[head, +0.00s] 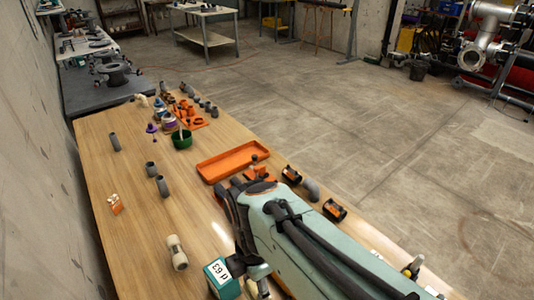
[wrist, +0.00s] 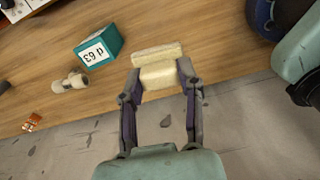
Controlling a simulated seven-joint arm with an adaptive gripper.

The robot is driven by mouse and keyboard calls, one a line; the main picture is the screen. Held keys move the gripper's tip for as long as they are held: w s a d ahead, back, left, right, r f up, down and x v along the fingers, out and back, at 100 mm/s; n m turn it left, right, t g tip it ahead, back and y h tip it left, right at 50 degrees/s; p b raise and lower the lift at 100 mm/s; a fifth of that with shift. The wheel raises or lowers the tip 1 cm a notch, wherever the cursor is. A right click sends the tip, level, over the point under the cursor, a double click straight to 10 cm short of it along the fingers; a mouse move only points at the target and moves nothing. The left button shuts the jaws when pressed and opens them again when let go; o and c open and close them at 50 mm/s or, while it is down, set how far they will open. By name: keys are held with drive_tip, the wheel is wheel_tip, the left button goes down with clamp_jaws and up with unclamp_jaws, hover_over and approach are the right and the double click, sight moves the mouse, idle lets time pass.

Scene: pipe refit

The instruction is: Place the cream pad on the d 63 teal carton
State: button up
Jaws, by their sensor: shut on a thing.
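The teal carton (wrist: 114,40) with the white "d 63" label stands on the wooden table, left of my gripper in the wrist view. In the head view the carton (head: 227,291) is at the bottom edge, beside my arm. My gripper (wrist: 160,72) is shut on the cream pad (wrist: 158,76). A second cream strip shows just beyond the held part; I cannot tell whether it is the same pad. The pad is apart from the carton, to its right in the wrist view. My arm hides the pad in the head view.
A cream pipe fitting (head: 177,252) lies near the carton. A small orange-and-white piece (head: 115,204) and grey pipe pieces (head: 162,186) lie farther along the table. The table's left part has bare room.

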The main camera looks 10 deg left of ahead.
drive_tip(key=shift+s+a+r+n, duration=0.1)
drive_tip(key=shift+s+a+n, duration=0.35)
drive_tip(key=shift+a, duration=0.65)
hover_over(220, 272)
wheel_tip(220, 272, down, 10)
drive_tip(key=shift+s+d+r, duration=0.15)
drive_tip(key=shift+r, duration=0.05)
drive_tip(key=shift+w+f, duration=0.2)
drive_tip(key=shift+f, duration=1.55)
drive_tip(key=shift+f, duration=0.1)
drive_tip(key=o, duration=0.9)
drive_tip(key=shift+o, duration=0.2)
